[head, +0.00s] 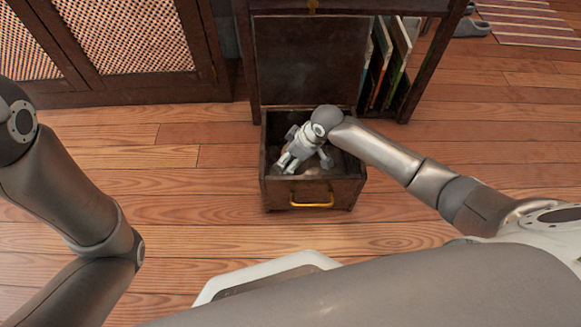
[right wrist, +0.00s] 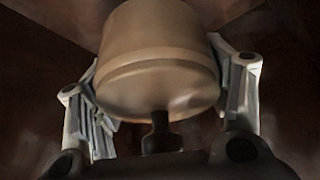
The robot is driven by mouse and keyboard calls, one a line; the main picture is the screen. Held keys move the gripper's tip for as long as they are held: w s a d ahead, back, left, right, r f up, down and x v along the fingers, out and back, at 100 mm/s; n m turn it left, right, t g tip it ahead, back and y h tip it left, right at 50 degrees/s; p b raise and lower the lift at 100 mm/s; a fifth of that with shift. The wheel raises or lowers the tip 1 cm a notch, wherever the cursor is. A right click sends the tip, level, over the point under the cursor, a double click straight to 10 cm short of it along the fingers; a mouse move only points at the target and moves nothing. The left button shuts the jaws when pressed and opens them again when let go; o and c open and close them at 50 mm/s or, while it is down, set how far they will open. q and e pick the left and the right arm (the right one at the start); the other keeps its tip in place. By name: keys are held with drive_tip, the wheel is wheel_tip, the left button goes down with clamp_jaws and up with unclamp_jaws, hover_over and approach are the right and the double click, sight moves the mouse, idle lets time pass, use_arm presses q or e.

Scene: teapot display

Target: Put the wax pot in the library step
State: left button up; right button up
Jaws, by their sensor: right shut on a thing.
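The wax pot (right wrist: 160,55) is a tan, rounded pot with a band around it, seen close up in the right wrist view. My right gripper (right wrist: 160,100) has its fingers on both sides of the pot and is shut on it. I cannot tell whether the pot touches the box floor. My left gripper is out of view.
A dark wooden shelf (head: 432,65) with several upright books (head: 390,65) stands behind the box. A lattice-door cabinet (head: 128,40) is at the back left. Grey slippers (head: 472,27) and a striped rug (head: 520,22) lie at the back right. The plank floor around the box is clear.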

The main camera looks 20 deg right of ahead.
drive_tip(key=shift+f+b, duration=1.65)
drive_tip(key=shift+f, duration=0.65)
drive_tip(key=shift+r, duration=0.1)
drive_tip(key=shift+f, duration=0.2)
drive_tip(key=o, duration=1.4)
drive_tip(key=shift+c, duration=0.2)
drive_tip(key=shift+r, duration=0.1)
